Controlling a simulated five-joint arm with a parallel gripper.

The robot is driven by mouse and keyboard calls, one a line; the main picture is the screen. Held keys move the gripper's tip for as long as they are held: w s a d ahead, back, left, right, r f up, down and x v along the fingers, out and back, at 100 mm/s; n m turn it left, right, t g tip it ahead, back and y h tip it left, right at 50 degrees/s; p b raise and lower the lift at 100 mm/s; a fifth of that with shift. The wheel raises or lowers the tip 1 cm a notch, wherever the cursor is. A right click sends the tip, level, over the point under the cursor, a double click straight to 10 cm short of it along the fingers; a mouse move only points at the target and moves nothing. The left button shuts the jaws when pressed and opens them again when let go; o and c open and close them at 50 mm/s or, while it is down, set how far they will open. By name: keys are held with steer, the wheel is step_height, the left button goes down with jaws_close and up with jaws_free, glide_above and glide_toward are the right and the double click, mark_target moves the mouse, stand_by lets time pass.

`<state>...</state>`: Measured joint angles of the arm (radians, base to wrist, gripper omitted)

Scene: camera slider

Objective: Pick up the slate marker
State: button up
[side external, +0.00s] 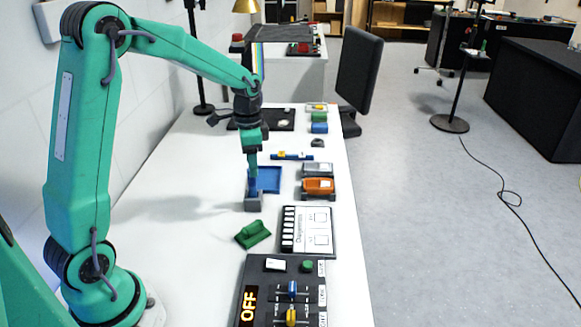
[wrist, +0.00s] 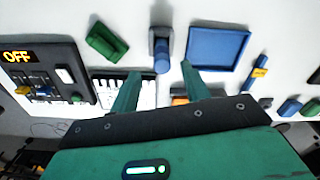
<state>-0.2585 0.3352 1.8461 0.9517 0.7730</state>
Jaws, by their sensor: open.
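A blue upright cylinder, which looks like the slate marker (side external: 253,186), stands in a small grey holder (side external: 254,202) on the white table. In the wrist view the marker (wrist: 161,58) shows between my two fingertips, with the grey holder (wrist: 161,34) around its base. My gripper (side external: 252,173) points down directly above the marker. In the wrist view my gripper (wrist: 160,69) is open, with a finger on each side of the marker. I cannot tell whether the fingers reach down beside it. The black and white slate (side external: 308,231) lies nearer the side camera.
A blue tray (side external: 269,180) lies close beside the holder. A green block (side external: 253,234) and a dark control panel reading OFF (side external: 249,303) lie nearer the side camera. Orange (side external: 318,187) and grey (side external: 317,170) boxes sit along the table's right edge.

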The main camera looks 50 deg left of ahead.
mark_target(253, 184)
steer(key=shift+w+a+f, duration=0.15)
steer(key=shift+f, duration=0.1)
steer(key=shift+f, duration=0.1)
steer(key=shift+f, duration=1.2)
steer(key=shift+f, duration=0.1)
steer(key=shift+f, duration=2.5)
steer(key=shift+c, duration=0.3)
jaws_close()
